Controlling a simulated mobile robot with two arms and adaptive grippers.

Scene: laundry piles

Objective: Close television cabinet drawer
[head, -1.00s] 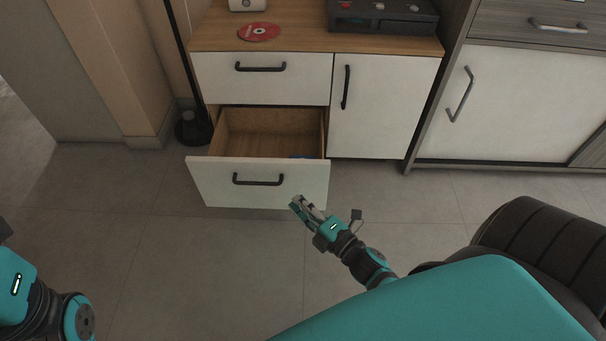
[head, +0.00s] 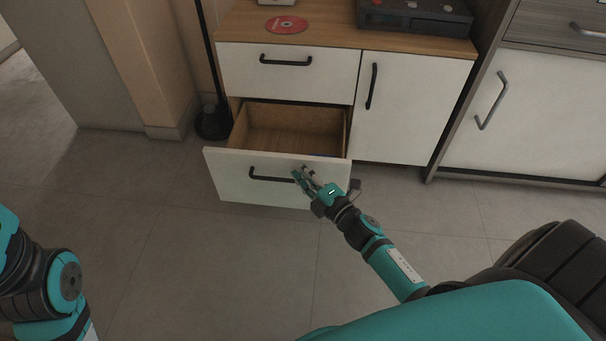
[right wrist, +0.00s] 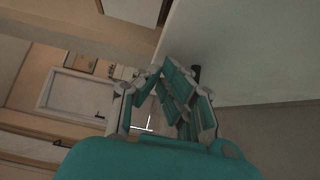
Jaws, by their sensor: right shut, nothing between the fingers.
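The television cabinet (head: 345,28) has a wooden top and white fronts. Its lower drawer (head: 232,182) is pulled well out, and its wooden inside shows in the head view. The drawer front has a black bar handle (head: 270,175). My right gripper (head: 301,173) is shut and empty, in front of the drawer front near the handle's right end; whether it touches is unclear. In the right wrist view, the gripper fingers (right wrist: 172,95) are beside the white drawer front (right wrist: 245,60). My left arm shows at the lower left, but its gripper is out of view.
The upper drawer (head: 288,75) and the right door (head: 410,110) are shut. A red disc (head: 287,25) and a black player (head: 414,17) lie on top. A black stand base (head: 212,122) is left of the cabinet. The tiled floor in front is clear.

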